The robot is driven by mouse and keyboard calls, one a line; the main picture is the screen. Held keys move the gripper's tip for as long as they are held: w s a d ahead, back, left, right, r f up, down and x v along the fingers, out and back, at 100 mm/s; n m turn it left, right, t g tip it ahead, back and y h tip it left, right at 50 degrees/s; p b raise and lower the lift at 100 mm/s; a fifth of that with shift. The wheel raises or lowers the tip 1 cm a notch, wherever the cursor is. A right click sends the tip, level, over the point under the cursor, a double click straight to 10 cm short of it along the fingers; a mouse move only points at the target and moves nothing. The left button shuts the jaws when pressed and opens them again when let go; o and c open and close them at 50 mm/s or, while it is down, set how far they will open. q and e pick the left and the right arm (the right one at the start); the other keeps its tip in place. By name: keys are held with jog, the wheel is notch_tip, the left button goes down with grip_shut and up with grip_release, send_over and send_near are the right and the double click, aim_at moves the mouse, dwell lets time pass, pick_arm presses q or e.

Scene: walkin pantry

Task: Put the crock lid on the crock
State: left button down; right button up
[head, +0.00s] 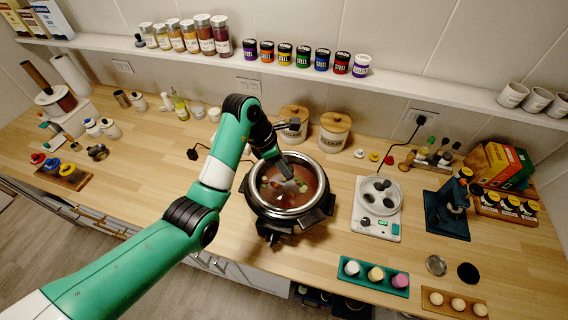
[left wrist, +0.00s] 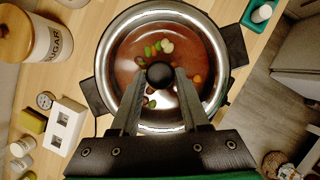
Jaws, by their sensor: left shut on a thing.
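The crock (head: 290,224) is a dark, round pot with black side handles, standing on the wooden counter; it also shows in the left wrist view (left wrist: 236,45). The crock lid (head: 314,180) is clear glass with a bright metal rim and a round black knob. Reddish contents with vegetable pieces show through it. My left gripper (head: 287,183) points down over the crock and is shut on the lid's black knob, seen between the fingers in the left wrist view (left wrist: 159,74). The lid is level and roughly centred over the crock; I cannot tell whether it touches the rim. My right gripper is not in view.
A white scale (head: 376,228) stands to the right of the crock. Two lidded canisters (head: 335,133) stand behind it. A teal tray (head: 372,276) with several colourful items lies at the front right. The counter left of the crock is mostly clear.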

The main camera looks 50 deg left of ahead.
pick_arm(q)
jog(key=shift+f, duration=0.2)
jog(key=shift+c, duration=1.6)
grip_release()
jog(key=shift+f, duration=0.1)
